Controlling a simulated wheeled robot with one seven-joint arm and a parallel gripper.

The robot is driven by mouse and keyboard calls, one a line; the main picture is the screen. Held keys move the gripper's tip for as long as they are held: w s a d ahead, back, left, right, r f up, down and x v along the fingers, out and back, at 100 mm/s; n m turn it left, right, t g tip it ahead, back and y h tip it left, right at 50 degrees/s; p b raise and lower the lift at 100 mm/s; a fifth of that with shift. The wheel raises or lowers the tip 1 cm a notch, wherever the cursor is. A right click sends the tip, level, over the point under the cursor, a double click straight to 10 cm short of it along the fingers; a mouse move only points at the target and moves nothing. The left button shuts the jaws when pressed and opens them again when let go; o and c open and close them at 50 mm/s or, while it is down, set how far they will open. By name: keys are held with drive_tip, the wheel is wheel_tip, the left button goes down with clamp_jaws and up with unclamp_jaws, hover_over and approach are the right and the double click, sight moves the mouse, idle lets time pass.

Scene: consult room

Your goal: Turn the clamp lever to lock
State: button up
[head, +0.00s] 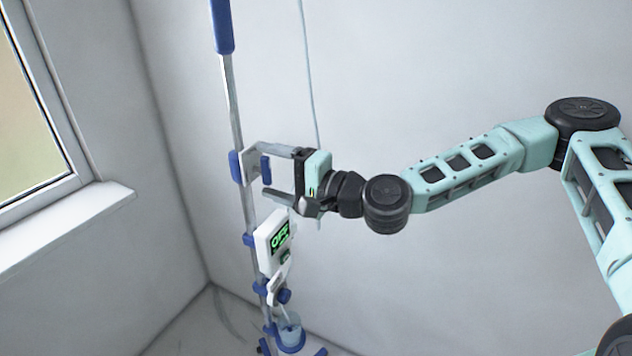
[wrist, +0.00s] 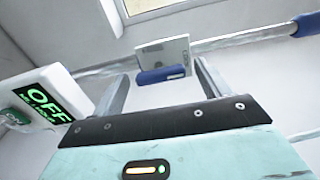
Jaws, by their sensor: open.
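The clamp (head: 237,166) is a pale plate with blue parts on the upright metal pole (head: 231,95). Its blue lever (head: 265,168) sticks out towards my gripper. In the wrist view, the lever (wrist: 161,75) is a short blue bar in front of the pale plate (wrist: 170,52), lying roughly level in the picture. My gripper (head: 258,173) is open and empty, with one finger above and one below the lever in the head view. In the wrist view my gripper (wrist: 162,82) has the lever between its fingertips. I see a gap on each side of it.
A white device with a green OFF display (head: 274,238) is on the pole just below my gripper; it is close at left in the wrist view (wrist: 45,102). Lower down are a pale hooked part (head: 279,285) and a cup (head: 289,330). A window (head: 30,120) is at left.

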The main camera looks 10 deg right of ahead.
drive_tip(key=p+v, duration=1.4)
drive_tip(key=v, duration=0.3)
idle(0.3)
drive_tip(key=shift+s+d+f, duration=0.1)
drive_tip(key=shift+s+d, duration=0.05)
